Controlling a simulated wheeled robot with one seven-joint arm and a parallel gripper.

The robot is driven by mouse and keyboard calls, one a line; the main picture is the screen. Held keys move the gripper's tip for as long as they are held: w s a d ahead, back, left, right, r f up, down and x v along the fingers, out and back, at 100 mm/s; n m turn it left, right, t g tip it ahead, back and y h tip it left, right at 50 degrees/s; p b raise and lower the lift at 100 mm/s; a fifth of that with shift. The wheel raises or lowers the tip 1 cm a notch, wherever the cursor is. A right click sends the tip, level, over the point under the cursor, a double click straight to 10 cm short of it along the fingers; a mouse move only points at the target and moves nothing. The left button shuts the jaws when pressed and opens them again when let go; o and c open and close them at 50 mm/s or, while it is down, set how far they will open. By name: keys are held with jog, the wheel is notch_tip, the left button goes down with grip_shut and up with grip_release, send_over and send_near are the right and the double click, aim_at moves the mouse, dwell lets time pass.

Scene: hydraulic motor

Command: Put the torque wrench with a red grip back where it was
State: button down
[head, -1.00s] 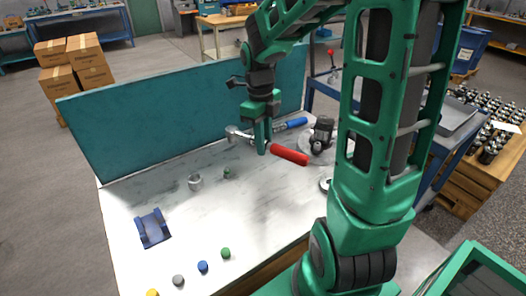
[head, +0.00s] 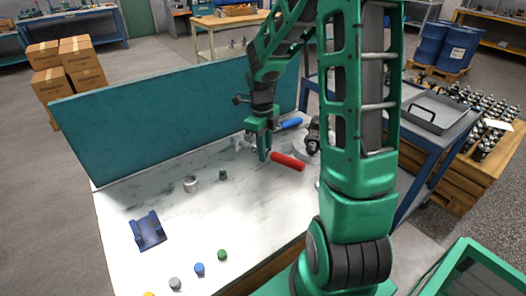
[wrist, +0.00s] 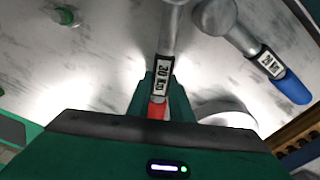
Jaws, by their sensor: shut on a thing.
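The torque wrench with a red grip (head: 287,161) is between the fingers of my gripper (head: 264,148), over the back right of the marble-topped bench (head: 130,195). In the wrist view the fingers (wrist: 160,95) are shut on its shaft, by a "30 Nm" label (wrist: 161,78). Its red grip (wrist: 157,111) is mostly hidden there by my gripper. A second torque wrench with a blue grip (head: 290,123) lies just behind; it also shows in the wrist view (wrist: 290,88). I cannot tell how high the red wrench is above the bench.
A dark motor part (head: 313,138) stands right of the wrenches, partly behind my arm. A metal ring (head: 191,184), a small green part (head: 223,174), a blue cradle (head: 148,231) and several coloured caps (head: 199,269) are on the bench. A teal panel (head: 165,120) closes its back.

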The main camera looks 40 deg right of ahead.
jog(key=c, duration=1.6)
grip_release()
notch_tip(320, 180, up, 12)
jog(key=shift+s+a+r+n+t, duration=0.15)
jog(key=shift+s+a+n, duration=0.15)
jog(key=shift+s+n, duration=3.95)
jog(key=shift+s+a+n+t, duration=0.1)
jog(key=shift+s+a+n, duration=0.2)
jog(key=shift+s+n, duration=3.95)
jog(key=shift+s+a+r+n+t, duration=0.15)
jog(key=shift+s+a+n, duration=0.15)
jog(key=shift+s+n, duration=3.9)
jog(key=shift+s, duration=0.1)
jog(key=shift+c, duration=0.2)
